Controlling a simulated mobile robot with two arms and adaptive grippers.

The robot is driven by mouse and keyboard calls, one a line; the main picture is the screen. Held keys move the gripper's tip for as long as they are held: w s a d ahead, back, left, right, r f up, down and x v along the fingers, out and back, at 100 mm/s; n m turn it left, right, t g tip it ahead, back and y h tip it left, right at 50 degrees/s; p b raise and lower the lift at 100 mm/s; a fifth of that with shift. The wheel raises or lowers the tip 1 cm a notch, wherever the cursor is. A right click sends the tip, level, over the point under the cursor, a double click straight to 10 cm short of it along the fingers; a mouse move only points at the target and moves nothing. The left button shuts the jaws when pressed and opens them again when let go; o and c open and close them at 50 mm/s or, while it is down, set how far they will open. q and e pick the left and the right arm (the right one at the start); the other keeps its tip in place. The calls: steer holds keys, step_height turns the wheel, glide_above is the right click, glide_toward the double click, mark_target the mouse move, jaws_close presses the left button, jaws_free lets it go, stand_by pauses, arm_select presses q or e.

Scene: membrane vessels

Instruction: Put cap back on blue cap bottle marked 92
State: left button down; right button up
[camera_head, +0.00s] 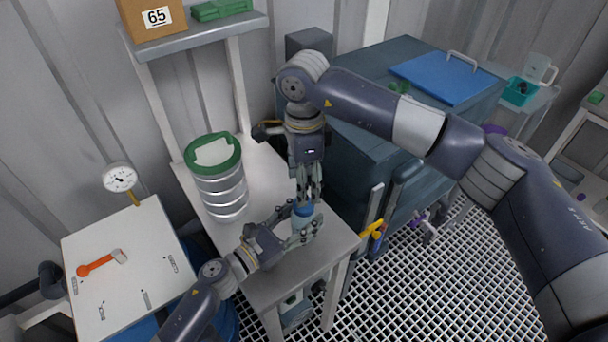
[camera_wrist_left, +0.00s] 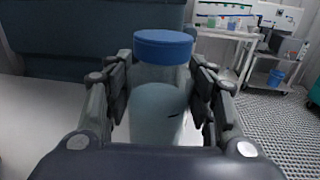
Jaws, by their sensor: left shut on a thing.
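The blue-capped bottle (camera_wrist_left: 157,112) stands upright between the fingers of my left gripper (camera_head: 303,230), which is shut on its body. It holds the bottle over the front right part of the white table. The blue cap (camera_wrist_left: 163,47) sits on the bottle's mouth in the left wrist view and looks level; whether it is screwed down I cannot tell. My right gripper (camera_head: 309,196) points straight down just above the cap (camera_head: 303,209) in the head view. None of its fingers show around the cap in the left wrist view. No number is readable on the bottle.
A metal canister with a green lid (camera_head: 213,151) stands on the white table (camera_head: 262,160), left of the grippers. A teal cabinet (camera_head: 350,160) stands close on the right. A shelf (camera_head: 200,36) with a box marked 65 (camera_head: 153,18) is above. A side table (camera_head: 130,265) is at left.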

step_height(320, 180, down, 7)
steer(key=shift+r, duration=0.15)
steer(key=shift+c, duration=0.4)
steer(key=c, duration=1.1)
steer(key=shift+o, duration=0.2)
steer(key=m, duration=0.3)
steer(key=shift+m, duration=0.4)
steer(key=m, duration=0.5)
steer(key=o, duration=1.2)
